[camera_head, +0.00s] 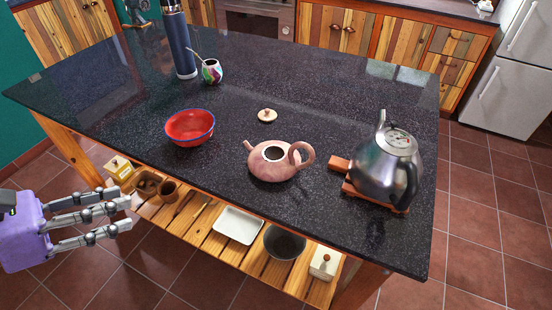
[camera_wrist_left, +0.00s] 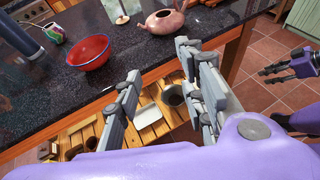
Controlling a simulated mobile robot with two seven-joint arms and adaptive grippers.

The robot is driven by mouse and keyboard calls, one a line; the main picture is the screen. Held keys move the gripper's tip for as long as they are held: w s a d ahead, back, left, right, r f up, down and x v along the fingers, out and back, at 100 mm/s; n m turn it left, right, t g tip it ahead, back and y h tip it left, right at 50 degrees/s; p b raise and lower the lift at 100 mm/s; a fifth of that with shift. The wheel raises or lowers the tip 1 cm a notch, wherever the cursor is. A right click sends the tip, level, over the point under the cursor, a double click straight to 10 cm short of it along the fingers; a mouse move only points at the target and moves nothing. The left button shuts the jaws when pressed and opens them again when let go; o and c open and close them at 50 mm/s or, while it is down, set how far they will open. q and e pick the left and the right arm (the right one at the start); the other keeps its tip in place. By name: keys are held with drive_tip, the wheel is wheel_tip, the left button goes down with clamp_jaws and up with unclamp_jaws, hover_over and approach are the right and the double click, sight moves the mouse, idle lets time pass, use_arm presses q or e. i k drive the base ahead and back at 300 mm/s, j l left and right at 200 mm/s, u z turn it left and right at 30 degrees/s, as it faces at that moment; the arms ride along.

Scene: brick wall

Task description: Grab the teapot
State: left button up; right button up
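The pink teapot (camera_head: 270,168) stands upright on the dark speckled counter, near its front edge, with its handle to the right and spout to the left. Its top is open, and a small pale lid (camera_head: 267,115) lies on the counter behind it. My left gripper (camera_head: 125,214) is open and empty, left of the counter and well apart from the teapot. In the left wrist view the teapot (camera_wrist_left: 165,21) shows at the top, beyond the open fingers. My right gripper (camera_wrist_left: 288,68) shows at the right of that view, its fingers apart and empty. It is outside the head view.
A red bowl (camera_head: 190,127) stands left of the teapot. A metal kettle (camera_head: 385,165) on a wooden trivet stands to its right. A blue flask (camera_head: 179,45) and a colourful cup (camera_head: 211,71) stand farther back. A slatted shelf below holds a white tray (camera_head: 237,225) and several containers.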

sight(267, 161)
drive_tip(key=i+l+u, duration=0.1)
drive_tip(key=l, duration=1.65)
drive_tip(key=i+u, duration=0.05)
